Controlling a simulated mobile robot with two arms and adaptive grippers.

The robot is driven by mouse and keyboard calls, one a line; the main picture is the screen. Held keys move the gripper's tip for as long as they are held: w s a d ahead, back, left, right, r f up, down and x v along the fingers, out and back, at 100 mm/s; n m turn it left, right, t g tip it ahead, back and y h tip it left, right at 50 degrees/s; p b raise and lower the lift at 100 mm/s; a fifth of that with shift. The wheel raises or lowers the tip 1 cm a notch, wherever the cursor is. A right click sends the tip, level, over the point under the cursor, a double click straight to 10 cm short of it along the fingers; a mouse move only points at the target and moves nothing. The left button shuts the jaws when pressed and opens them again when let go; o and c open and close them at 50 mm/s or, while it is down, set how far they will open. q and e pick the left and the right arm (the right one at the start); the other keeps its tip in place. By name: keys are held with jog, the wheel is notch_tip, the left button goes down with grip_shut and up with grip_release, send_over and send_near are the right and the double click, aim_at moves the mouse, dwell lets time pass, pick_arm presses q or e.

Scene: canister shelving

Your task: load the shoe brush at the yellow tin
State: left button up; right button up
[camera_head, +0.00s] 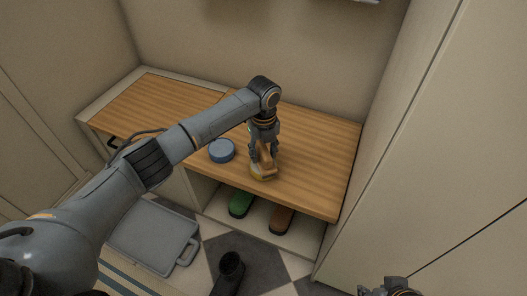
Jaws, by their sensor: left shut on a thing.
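My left gripper (264,150) reaches down over the wooden bench top and is shut on the shoe brush (266,161), a small wood-brown piece. The yellow tin (259,176) stands on the bench directly below the brush, near the front edge. The brush and gripper partly cover the tin. Brush and tin overlap in the picture, and I cannot tell whether they touch. My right gripper (390,287) shows only in part at the bottom right edge, away from the bench, and its fingers are not clear.
A dark boot (229,272) and a grey case (152,238) are on the floor. The bench's right side is clear.

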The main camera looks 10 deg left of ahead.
pick_arm(q)
jog(key=shift+s+f, duration=0.1)
pick_arm(e)
jog(key=shift+s+d+f+g, duration=0.1)
jog(key=shift+s+d+g, duration=0.1)
jog(key=shift+s, duration=0.2)
jog(key=shift+s+d+f+g, duration=0.1)
jog(key=shift+s+g, duration=0.1)
jog(key=shift+s, duration=0.2)
dwell(2.3)
jog(key=shift+r, duration=0.15)
pick_arm(q)
jog(key=shift+r+p, duration=0.7)
jog(key=shift+p, duration=0.25)
jog(key=shift+r+p, duration=0.75)
jog(key=shift+r, duration=0.05)
jog(key=shift+r+p, duration=0.95)
jog(key=shift+p, duration=0.05)
jog(key=shift+r+p, duration=0.65)
jog(key=shift+p, duration=0.05)
jog(key=shift+r+p, duration=0.5)
jog(key=shift+p, duration=0.05)
pick_arm(e)
notch_tip(320, 180, down, 17)
jog(key=g, duration=0.1)
jog(key=shift+s+a, duration=0.15)
jog(key=shift+s, duration=0.25)
